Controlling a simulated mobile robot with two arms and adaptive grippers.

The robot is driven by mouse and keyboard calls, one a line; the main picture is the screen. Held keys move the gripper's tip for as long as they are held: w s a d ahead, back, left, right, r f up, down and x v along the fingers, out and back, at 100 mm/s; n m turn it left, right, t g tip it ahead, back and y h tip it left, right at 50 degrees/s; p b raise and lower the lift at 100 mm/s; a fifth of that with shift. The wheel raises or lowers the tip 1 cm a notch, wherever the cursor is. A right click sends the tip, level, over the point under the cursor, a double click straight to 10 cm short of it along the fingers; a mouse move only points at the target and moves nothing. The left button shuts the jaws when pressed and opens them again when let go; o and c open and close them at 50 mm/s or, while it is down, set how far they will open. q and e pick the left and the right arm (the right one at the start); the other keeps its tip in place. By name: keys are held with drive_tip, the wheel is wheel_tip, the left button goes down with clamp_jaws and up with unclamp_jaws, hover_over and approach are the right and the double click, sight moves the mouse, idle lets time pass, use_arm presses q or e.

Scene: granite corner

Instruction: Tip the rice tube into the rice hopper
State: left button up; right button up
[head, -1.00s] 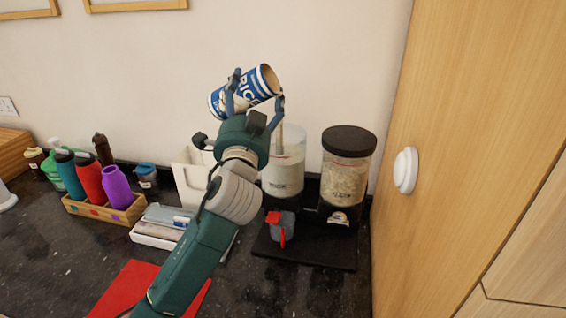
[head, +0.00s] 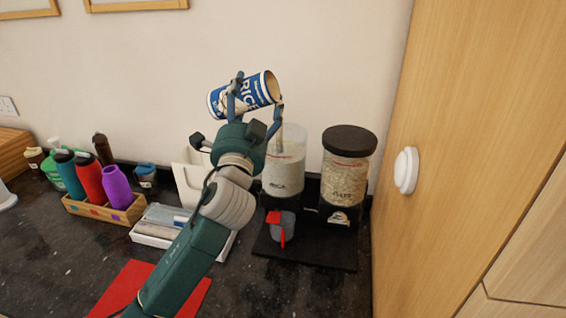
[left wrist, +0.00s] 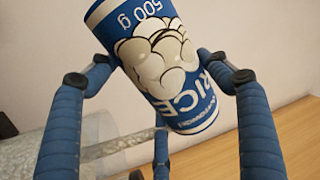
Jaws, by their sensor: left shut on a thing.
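The rice tube (head: 240,97), blue and white with RICE lettering, is held in my left gripper (head: 254,104), whose blue fingers are closed around it. The tube lies tilted close to level, its open mouth to the right, above the rice hopper (head: 285,178). A pale stream runs from the mouth down into the hopper. The hopper is clear, lidless, and partly filled with white grain. In the left wrist view the tube (left wrist: 160,62) sits between the fingers, and a grainy stream runs toward the clear hopper wall (left wrist: 55,150). My right gripper is not in view.
A second dispenser (head: 347,170) with a dark lid stands to the right on the same black base, near the wooden cabinet (head: 480,130). A grey cup (head: 284,228) is under the rice hopper. Bottles in a wooden caddy (head: 105,210) and a white tray stand left.

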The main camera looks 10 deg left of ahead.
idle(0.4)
use_arm(q)
drive_tip(key=shift+f+m+h, duration=0.2)
drive_tip(key=shift+m+h, duration=0.2)
drive_tip(key=shift+m, duration=0.2)
drive_tip(key=shift+f, duration=0.1)
drive_tip(key=shift+f+m, duration=0.2)
drive_tip(key=shift+m, duration=0.3)
drive_tip(key=shift+t, duration=0.3)
drive_tip(key=shift+f+m+h, duration=0.3)
drive_tip(key=shift+m, duration=0.2)
drive_tip(key=shift+d, duration=0.1)
drive_tip(key=shift+f+m, duration=0.3)
drive_tip(key=shift+m, duration=0.2)
